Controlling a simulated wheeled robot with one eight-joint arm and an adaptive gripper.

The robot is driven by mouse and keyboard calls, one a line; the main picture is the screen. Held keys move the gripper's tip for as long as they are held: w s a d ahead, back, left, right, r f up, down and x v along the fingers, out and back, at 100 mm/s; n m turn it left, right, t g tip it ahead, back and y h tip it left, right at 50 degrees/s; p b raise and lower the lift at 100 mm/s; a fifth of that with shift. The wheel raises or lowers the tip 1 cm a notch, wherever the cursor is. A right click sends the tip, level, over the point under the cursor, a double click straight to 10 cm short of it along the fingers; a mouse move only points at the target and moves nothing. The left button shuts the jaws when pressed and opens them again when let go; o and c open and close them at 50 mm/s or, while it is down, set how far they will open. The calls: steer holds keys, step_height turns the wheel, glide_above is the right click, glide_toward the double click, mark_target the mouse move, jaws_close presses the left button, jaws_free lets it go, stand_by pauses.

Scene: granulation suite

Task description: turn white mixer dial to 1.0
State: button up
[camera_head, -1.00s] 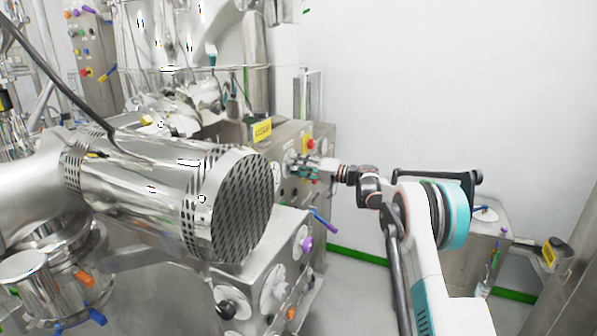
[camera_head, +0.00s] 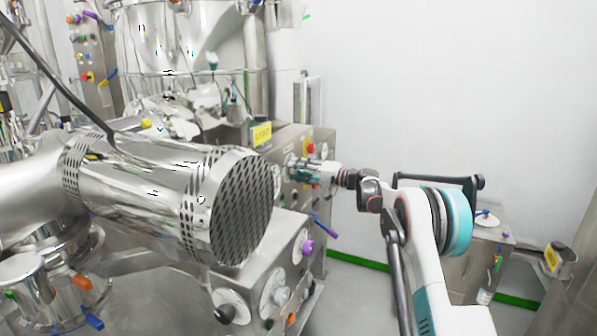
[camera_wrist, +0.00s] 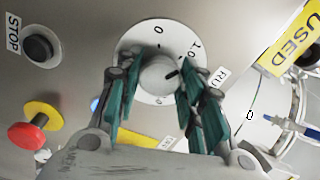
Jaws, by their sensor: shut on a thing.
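The white mixer dial (camera_wrist: 159,72) is a round knob on a white disc marked with 0 at the top and 1.0 at the upper right. In the head view my gripper (camera_head: 303,171) reaches the steel control panel from the right. The dial is hard to make out there.
A red and yellow stop button (camera_wrist: 32,130) and a black button (camera_wrist: 38,48) sit left of the dial. A yellow USED label (camera_wrist: 292,48) is at the upper right. A large perforated steel motor (camera_head: 240,205) stands left of my arm in the head view.

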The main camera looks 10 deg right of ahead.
steer(key=o, duration=1.1)
steer(key=shift+d, duration=0.1)
steer(key=shift+c, duration=0.2)
steer(key=v, duration=1.2)
